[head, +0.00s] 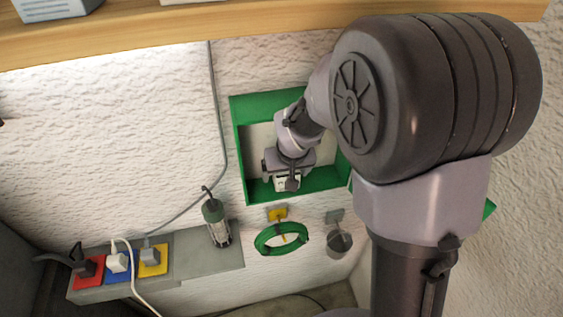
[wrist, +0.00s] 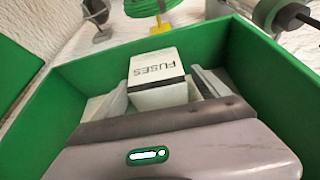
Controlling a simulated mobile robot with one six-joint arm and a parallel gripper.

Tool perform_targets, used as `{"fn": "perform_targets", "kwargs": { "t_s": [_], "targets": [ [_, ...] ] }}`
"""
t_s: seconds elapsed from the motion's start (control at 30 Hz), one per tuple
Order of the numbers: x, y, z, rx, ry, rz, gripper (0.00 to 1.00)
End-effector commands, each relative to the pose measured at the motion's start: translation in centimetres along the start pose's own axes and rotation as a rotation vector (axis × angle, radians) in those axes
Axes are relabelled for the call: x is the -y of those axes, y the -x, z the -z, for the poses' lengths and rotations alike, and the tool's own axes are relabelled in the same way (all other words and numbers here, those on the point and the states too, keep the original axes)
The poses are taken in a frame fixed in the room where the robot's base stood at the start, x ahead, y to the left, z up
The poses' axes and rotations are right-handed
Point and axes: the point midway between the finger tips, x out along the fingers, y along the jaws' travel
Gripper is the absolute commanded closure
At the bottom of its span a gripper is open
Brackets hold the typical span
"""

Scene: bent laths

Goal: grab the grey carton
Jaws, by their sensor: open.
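A pale grey-white carton marked FUSES (wrist: 155,70), with a dark band along its near edge, stands in a green-walled box in the wrist view. My gripper (wrist: 162,92) is open, with one finger on either side of the carton. I cannot tell whether the fingers touch it. The carton's lower part is hidden behind my gripper body. In the head view my gripper (head: 289,183) is inside the green wall box (head: 240,150), near its bottom edge. There I cannot clearly separate the carton from my gripper.
Green walls of the box (wrist: 85,78) stand close around my gripper. Below it hang a green cable coil (head: 281,238) and a grey cup (head: 339,243). A lantern (head: 216,222) and plugs on coloured sockets (head: 122,265) are at left. A wooden shelf (head: 200,20) runs above.

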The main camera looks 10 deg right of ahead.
Motion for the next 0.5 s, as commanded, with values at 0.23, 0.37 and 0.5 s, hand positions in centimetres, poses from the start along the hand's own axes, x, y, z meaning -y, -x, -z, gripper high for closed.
{"fn": "perform_targets", "kwargs": {
  "t_s": [0.23, 0.37, 0.5],
  "targets": [
    [-0.01, -0.01, -0.01, -0.001, 0.0, 0.0, 0.3],
    [-0.01, 0.0, -0.02, -0.001, 0.0, 0.0, 0.56],
    [-0.01, 0.0, -0.03, -0.001, 0.0, 0.0, 0.83]
  ]
}}
